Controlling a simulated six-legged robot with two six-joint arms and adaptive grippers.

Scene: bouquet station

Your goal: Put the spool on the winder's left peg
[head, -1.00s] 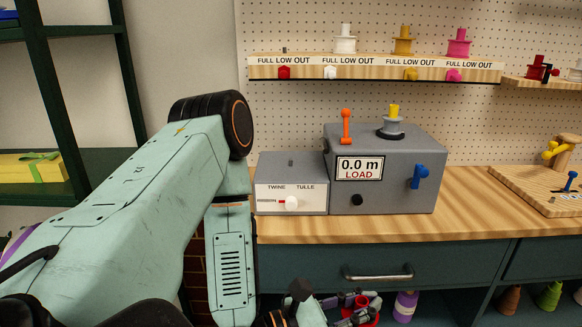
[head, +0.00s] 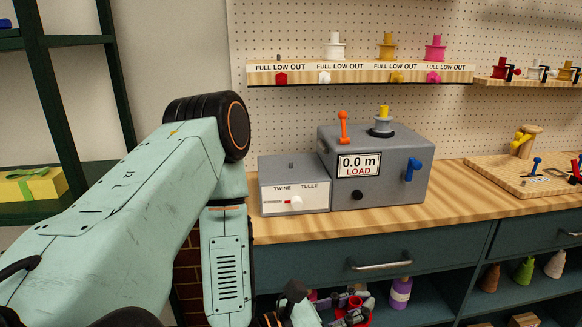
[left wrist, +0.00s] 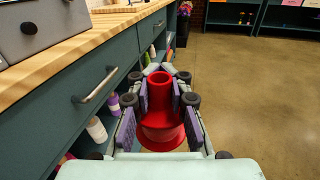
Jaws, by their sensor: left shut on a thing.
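The red spool (left wrist: 162,112) is held between the purple pads of my left gripper (left wrist: 165,106) in the left wrist view. In the head view the gripper (head: 338,308) and spool (head: 354,303) show only partly at the bottom edge, in front of the cabinet and below the worktop. The grey winder (head: 408,160) stands on the worktop with a "0.0 m LOAD" display, an orange lever (head: 343,128) and a blue crank (head: 413,168). A grey flanged piece with a yellow top (head: 382,122) stands on it. I cannot tell which part is the left peg. My right gripper is out of view.
A grey TWINE/TULLE box (head: 293,185) with a short dark stub on top adjoins the winder's left. A wall shelf (head: 350,73) above holds white, yellow and pink spools. The wooden worktop (head: 400,216) is clear in front. A drawer handle (head: 379,265) juts out near the gripper.

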